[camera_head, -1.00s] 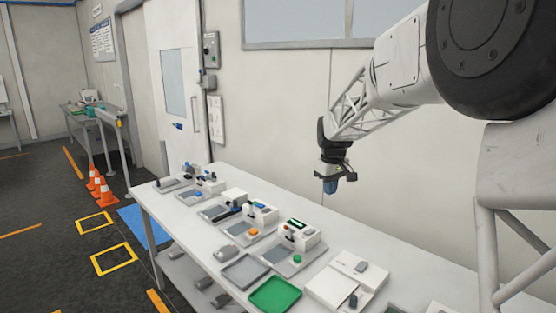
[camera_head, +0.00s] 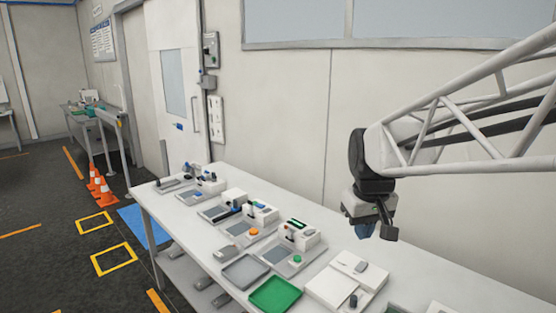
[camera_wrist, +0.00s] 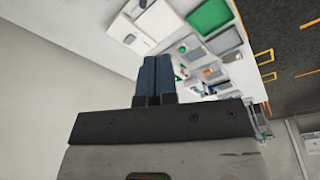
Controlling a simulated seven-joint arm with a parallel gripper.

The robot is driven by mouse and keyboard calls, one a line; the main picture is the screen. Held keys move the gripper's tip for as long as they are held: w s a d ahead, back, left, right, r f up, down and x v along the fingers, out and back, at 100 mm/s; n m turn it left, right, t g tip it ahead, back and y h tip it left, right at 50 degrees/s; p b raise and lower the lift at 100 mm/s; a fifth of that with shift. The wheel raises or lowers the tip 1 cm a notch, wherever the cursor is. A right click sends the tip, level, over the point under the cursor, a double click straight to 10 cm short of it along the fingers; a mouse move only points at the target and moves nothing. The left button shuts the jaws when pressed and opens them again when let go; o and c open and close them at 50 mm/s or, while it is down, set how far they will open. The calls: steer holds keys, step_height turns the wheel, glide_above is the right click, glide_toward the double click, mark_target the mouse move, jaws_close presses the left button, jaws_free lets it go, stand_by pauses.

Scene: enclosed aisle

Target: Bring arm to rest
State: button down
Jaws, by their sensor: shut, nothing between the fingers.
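My gripper (camera_head: 377,229) hangs in the air above the right part of the white table in the head view, at the end of my white lattice arm. In the wrist view its two blue fingers (camera_wrist: 153,75) lie side by side, pressed together, with nothing between them. It touches nothing that I can see.
The white table (camera_head: 228,268) carries several trays and devices, a green tray (camera_head: 275,294), a grey tray (camera_head: 246,271) and a white box (camera_head: 346,278). A wall (camera_head: 285,110) stands close behind. Orange cones (camera_head: 104,190) stand on the floor at the left.

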steer(key=s+f+m, duration=0.1)
steer(key=s+f, duration=0.2)
steer(key=s, duration=0.6)
steer(key=s+f+m, duration=0.1)
steer(key=s+f, duration=0.1)
steer(key=s, duration=0.8)
steer(key=shift+s+d+f+m+t, duration=0.25)
steer(key=shift+d+f+m+t, duration=0.05)
steer(key=shift+f+m+t, duration=0.1)
